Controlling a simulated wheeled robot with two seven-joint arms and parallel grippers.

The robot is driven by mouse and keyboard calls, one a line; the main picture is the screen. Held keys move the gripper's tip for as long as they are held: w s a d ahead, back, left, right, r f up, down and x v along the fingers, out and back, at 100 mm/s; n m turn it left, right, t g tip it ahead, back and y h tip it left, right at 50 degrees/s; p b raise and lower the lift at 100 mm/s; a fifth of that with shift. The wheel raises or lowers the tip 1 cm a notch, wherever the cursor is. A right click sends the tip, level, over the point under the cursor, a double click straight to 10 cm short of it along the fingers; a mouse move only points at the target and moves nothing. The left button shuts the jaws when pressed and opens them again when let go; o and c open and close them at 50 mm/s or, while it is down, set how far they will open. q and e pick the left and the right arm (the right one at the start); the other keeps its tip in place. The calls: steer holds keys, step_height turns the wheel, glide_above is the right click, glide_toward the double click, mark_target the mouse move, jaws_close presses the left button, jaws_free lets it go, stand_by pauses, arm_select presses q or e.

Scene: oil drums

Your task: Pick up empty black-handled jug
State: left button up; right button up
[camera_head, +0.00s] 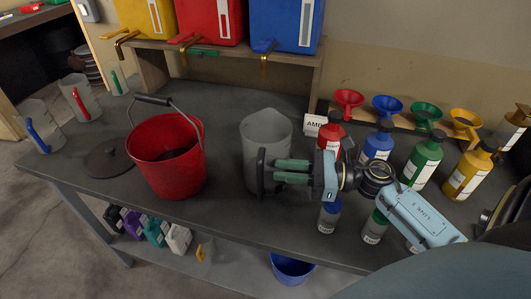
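The black-handled jug (267,127) is a grey translucent jug standing upright on the dark workbench, right of the red bucket. No liquid shows in it. Its black handle (261,174) faces toward me, at the jug's near side. My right gripper (275,171) comes in from the right with its green fingers pointing left, one above the other, their tips at the handle. Only a narrow gap shows between the fingers. Whether they grip the handle or only sit beside it I cannot tell. My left gripper is out of view.
A red bucket (165,160) stands left of the jug, near a black lid (108,158). Jugs with blue (38,137), red and green handles stand at the left. Bottles and funnels (386,107) crowd the right. Coloured drums (284,27) with taps sit on a shelf behind.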

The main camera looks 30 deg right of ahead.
mark_target(260, 167)
steer(key=shift+p+x, duration=0.7)
steer(key=shift+x, duration=2.4)
jaws_close()
